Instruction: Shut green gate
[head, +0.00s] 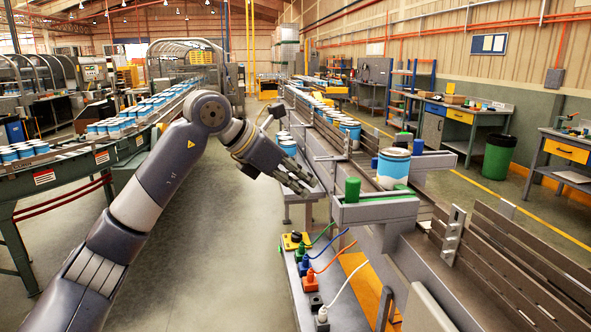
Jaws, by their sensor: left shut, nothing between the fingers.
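The green gate shows as a green bar (388,196) across the roller lane, just in front of a white and blue can (393,170). A green upright post (352,189) stands at the left end of the grey bracket (375,212) under the bar. Whether the bar blocks the lane fully, I cannot tell. My left gripper (301,182) is shut and empty, left of the green post and apart from it in the picture. My right gripper is not in view.
More cans (349,133) stand further up the lane. Coloured plugs with cables (309,279) sit on a ledge below the bracket. Another conveyor (70,160) with many cans runs at the left. Benches (455,112) and a green bin (499,158) stand at the right. Open floor lies between the conveyors.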

